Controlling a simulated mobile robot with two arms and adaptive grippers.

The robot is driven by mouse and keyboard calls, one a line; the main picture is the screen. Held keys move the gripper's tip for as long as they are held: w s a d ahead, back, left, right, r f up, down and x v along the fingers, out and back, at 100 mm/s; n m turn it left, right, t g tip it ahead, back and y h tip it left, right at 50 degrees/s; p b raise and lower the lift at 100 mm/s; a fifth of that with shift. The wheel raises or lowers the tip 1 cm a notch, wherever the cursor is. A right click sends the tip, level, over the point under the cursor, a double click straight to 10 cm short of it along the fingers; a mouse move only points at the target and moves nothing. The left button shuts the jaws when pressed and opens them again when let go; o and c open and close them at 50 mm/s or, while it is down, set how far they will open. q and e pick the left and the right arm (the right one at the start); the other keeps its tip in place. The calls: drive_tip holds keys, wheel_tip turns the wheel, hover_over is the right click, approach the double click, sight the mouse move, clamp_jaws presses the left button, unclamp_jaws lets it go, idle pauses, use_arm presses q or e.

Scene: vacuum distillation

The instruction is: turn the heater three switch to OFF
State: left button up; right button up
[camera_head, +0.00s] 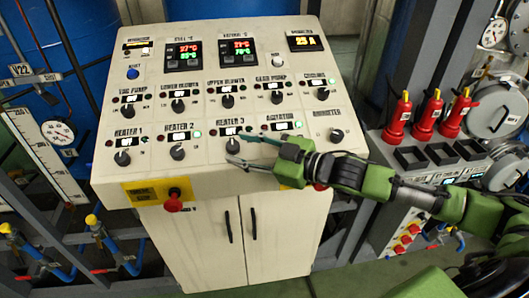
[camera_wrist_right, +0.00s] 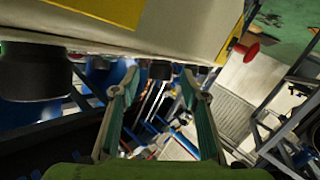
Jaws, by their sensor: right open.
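The heater 3 switch (camera_head: 232,146) is a round black knob in the lower row of the cream control panel (camera_head: 205,175), below the label "HEATER 3". Its pointer direction is too small to tell. My right gripper (camera_head: 239,148) comes in from the right, low over the panel, with its fingertips near this knob. The gripper is open, its two green fingers apart with nothing held; contact with the knob cannot be made out. In the right wrist view the open fingers (camera_wrist_right: 160,85) show with a dark knob (camera_wrist_right: 160,70) beyond them; which knob is unclear. My left gripper is out of view.
The heater 2 knob (camera_head: 177,152) is to the left. The ammeter knob (camera_head: 336,135) is to the right, beyond my gripper. A red emergency button (camera_head: 173,201) sticks out of the panel's front.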

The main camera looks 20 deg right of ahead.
drive_tip(key=v, duration=1.1)
idle(0.6)
drive_tip(key=shift+s+d, duration=0.15)
idle(0.3)
